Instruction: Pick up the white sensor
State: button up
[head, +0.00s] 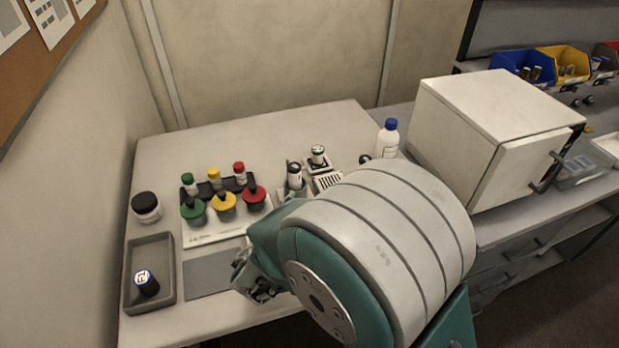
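A small white cylinder with dark bands (294,173) stands upright in a grey holder near the middle of the table; it may be the white sensor. Another short white piece with a dark band (317,154) sits on a small base just behind and right of it. I cannot tell for sure which is the sensor. My gripper (254,288) is low over the front of the table, left of my large arm joint and nearer the front than both white pieces. Its fingers look dark and are partly hidden, so their opening is unclear. My arm hides the table's front right part.
Green, yellow and red vials and knobs fill a panel (205,236). A blue-capped bottle (387,139) and white cabinet (490,120) stand right. The back left table is clear.

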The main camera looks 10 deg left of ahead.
aim_at(292, 180)
jog(key=a+n+y, duration=0.1)
jog(key=a+f+n+y, duration=0.1)
jog(key=a, duration=0.1)
jog(key=a+f+n+t+y, duration=0.1)
jog(key=a, duration=0.1)
jog(key=shift+s+f, duration=0.1)
jog(key=shift+s, duration=0.3)
jog(key=w, duration=0.4)
jog(key=shift+w+d, duration=0.25)
jog(key=shift+w, duration=0.1)
jog(key=w, duration=0.6)
jog(key=shift+a+r, duration=0.2)
grip_shut()
